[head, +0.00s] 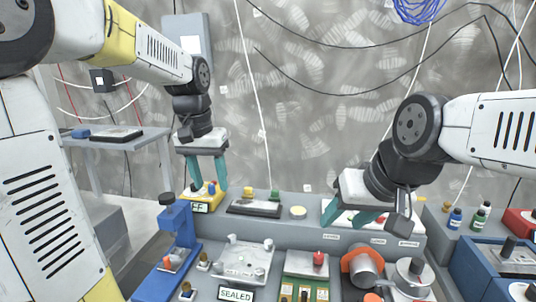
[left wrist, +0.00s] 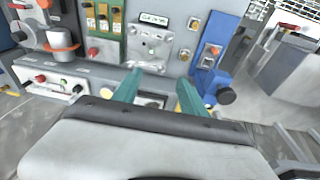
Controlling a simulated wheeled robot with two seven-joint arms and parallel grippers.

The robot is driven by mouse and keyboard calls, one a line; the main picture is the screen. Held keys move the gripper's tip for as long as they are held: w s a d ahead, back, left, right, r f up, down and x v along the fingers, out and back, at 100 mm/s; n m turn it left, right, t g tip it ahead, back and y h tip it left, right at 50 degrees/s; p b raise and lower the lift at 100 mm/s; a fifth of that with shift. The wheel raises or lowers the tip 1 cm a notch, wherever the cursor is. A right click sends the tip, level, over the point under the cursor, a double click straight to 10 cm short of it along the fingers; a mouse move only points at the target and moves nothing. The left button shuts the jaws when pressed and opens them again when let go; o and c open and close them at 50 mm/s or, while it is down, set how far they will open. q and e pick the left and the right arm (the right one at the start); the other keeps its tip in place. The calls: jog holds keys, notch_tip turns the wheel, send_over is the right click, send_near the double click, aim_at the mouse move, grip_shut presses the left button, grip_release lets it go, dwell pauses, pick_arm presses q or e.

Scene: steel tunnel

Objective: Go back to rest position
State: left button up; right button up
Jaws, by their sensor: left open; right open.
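My left gripper (head: 206,175) hangs at the left over the back of the workbench, its two teal fingers apart and pointing down. In the left wrist view its fingers (left wrist: 160,92) are spread with nothing between them. My right gripper (head: 362,215) is at the right, tilted over a white panel (head: 335,206) at the back of the bench. Its teal fingers are partly hidden by the gripper body, and no held object shows.
The bench carries a blue press-like device (head: 178,240), a grey plate (head: 243,260) behind a "SEALED" sign (head: 236,294), and an orange-ringed cylinder (head: 362,268). Small bottles (head: 478,218) stand at the right. A grey side table (head: 118,142) stands back left. Cables hang along the wall.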

pick_arm(q)
jog(key=s+n+t+h, duration=0.1)
jog(key=s+t, duration=0.3)
jog(key=s, duration=1.1)
jog(key=shift+f+n, duration=0.25)
jog(key=shift+n, duration=0.25)
jog(key=shift+s+a, duration=0.1)
dwell(1.5)
